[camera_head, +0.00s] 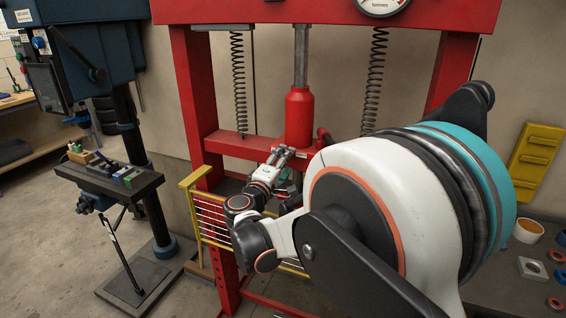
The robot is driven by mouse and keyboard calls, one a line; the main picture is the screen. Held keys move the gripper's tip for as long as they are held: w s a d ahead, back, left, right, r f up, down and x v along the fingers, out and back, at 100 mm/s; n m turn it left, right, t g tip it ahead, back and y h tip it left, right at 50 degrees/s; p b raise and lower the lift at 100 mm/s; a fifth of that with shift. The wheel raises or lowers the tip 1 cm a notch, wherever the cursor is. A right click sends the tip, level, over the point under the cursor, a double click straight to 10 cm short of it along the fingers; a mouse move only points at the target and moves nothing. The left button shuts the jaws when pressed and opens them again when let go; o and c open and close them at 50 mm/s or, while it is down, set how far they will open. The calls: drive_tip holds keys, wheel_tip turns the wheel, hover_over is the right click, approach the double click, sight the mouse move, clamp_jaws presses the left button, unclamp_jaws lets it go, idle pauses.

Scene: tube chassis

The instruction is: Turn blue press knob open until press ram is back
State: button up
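The red press frame (189,90) stands in the middle of the head camera view. A bare metal rod (301,55), which may be the press ram, stands upright above a red cylinder (299,118) on the crossbeam. My gripper (284,153) is at the front of the crossbeam, just below and left of the red cylinder's base. Its fingertips are small in the picture, so I cannot tell whether they are open or shut, or touching anything. I cannot see a blue knob; the area around and behind my gripper is partly hidden by my arm.
Coil springs (238,80) hang on both sides. A gauge (381,4) is at the top. A yellow grated guard (212,217) stands at the lower left. A blue drill press (128,110) is at the left. A bench with cup (528,231) and rings is at the right.

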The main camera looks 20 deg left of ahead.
drive_tip(key=s+a, duration=0.1)
drive_tip(key=s, duration=1)
drive_tip(key=shift+s+f, duration=0.15)
drive_tip(key=shift+s, duration=0.2)
